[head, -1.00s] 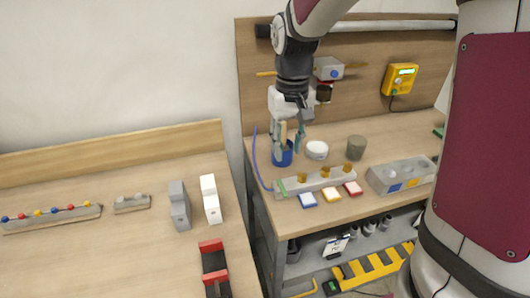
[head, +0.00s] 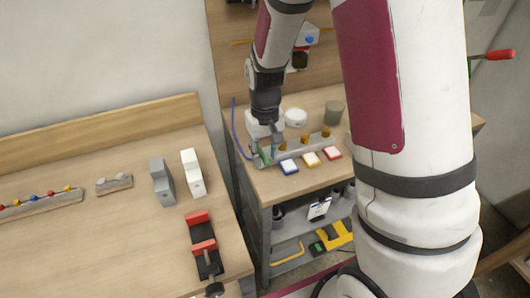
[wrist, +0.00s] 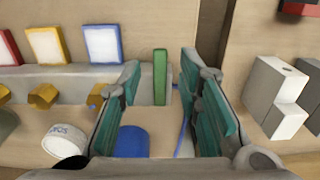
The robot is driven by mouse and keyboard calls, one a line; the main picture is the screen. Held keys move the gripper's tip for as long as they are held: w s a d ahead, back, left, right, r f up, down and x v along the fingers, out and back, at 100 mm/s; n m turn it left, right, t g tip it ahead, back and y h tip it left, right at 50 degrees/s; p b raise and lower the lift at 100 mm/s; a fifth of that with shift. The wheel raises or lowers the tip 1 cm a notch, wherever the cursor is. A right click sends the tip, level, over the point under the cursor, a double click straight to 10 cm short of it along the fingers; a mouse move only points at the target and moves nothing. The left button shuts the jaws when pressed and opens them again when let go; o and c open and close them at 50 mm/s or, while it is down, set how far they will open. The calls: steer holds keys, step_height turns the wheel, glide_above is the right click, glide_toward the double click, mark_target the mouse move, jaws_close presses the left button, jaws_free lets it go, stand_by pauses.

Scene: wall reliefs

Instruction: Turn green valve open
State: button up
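The green valve handle (wrist: 160,78) is a narrow upright bar at the end of a grey block in the wrist view. My gripper (wrist: 160,64) is open, with a teal-padded finger on each side of the handle and a visible gap to both. In the head view my gripper (head: 266,150) is low over the left end of the grey valve block (head: 310,147), and the handle is mostly hidden by it. Several orange knobs (head: 305,138) stand along the block. I cannot tell how deep the fingers reach around the handle.
Blue, yellow and red framed tiles (head: 289,166) lie in front of the block. A blue cup (wrist: 132,141) and a white round container (wrist: 64,140) are close to my fingers. A blue hose (head: 236,130) runs beside the block. White and grey blocks (head: 192,172) stand on the left table.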

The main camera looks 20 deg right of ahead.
jaws_close()
steer(key=shift+a+m, duration=0.15)
steer(key=shift+m, duration=0.15)
steer(key=m, duration=0.2)
steer(key=a+m+p, duration=0.1)
steer(key=shift+w+a+m, duration=0.1)
steer(key=shift+a+m, duration=0.05)
steer(key=shift+m, duration=0.25)
steer(key=m, duration=0.1)
steer(key=a+m+p, duration=0.1)
steer(key=m, duration=0.1)
steer(key=shift+w+m, duration=0.3)
steer(key=shift+w, duration=0.05)
steer(key=m, duration=0.1)
steer(key=w+m+p, duration=0.1)
steer(key=m, duration=0.1)
steer(key=a+m, duration=0.1)
steer(key=m, duration=0.1)
steer(key=shift+w, duration=0.25)
steer(key=shift+w+a+m+p, duration=0.1)
steer(key=shift+w+m, duration=0.2)
steer(key=shift+m, duration=0.55)
steer(key=shift+w+a+m+p, duration=0.15)
steer(key=shift+w+m, duration=0.1)
steer(key=shift+m, duration=0.55)
steer(key=shift+w+d+m+p, duration=0.1)
steer(key=shift+w+m, duration=0.2)
steer(key=shift+m, duration=0.55)
